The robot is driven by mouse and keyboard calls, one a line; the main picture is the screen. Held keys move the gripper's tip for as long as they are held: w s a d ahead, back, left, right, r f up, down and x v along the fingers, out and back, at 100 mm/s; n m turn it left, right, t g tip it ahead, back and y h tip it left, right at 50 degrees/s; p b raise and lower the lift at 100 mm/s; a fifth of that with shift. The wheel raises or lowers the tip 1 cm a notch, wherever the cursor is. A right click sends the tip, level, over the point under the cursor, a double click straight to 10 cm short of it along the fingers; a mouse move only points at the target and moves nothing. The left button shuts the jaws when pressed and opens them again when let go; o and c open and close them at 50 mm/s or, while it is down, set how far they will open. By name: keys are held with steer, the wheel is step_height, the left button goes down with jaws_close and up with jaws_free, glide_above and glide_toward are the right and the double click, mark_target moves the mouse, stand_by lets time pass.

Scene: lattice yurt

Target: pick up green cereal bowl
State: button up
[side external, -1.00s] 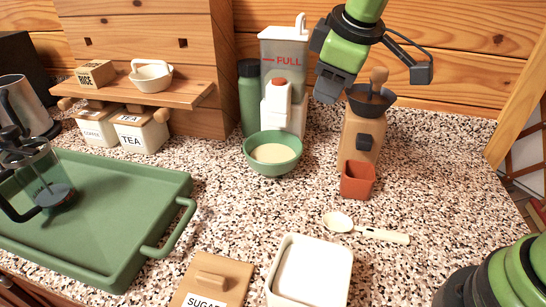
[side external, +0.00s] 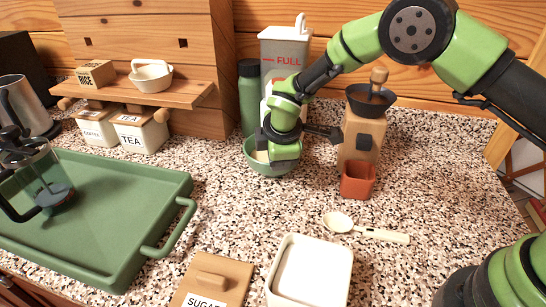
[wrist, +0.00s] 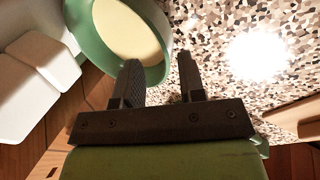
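The green cereal bowl (side external: 259,167) stands on the speckled counter with cream-coloured contents inside. It also shows at the top left of the wrist view (wrist: 155,77). My gripper (side external: 284,158) is over the right side of the bowl in the side view and hides part of it. In the wrist view my gripper (wrist: 161,59) has its two fingers apart with nothing clamped. The left finger overlaps the bowl's inside, and the right finger is outside its rim, over the counter. I cannot tell whether either finger touches the bowl.
A green tray (side external: 110,235) lies left.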

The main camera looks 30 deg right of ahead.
steer(key=x, duration=0.3)
steer(key=shift+f, duration=0.2)
jaws_close()
steer(key=shift+r, duration=0.15)
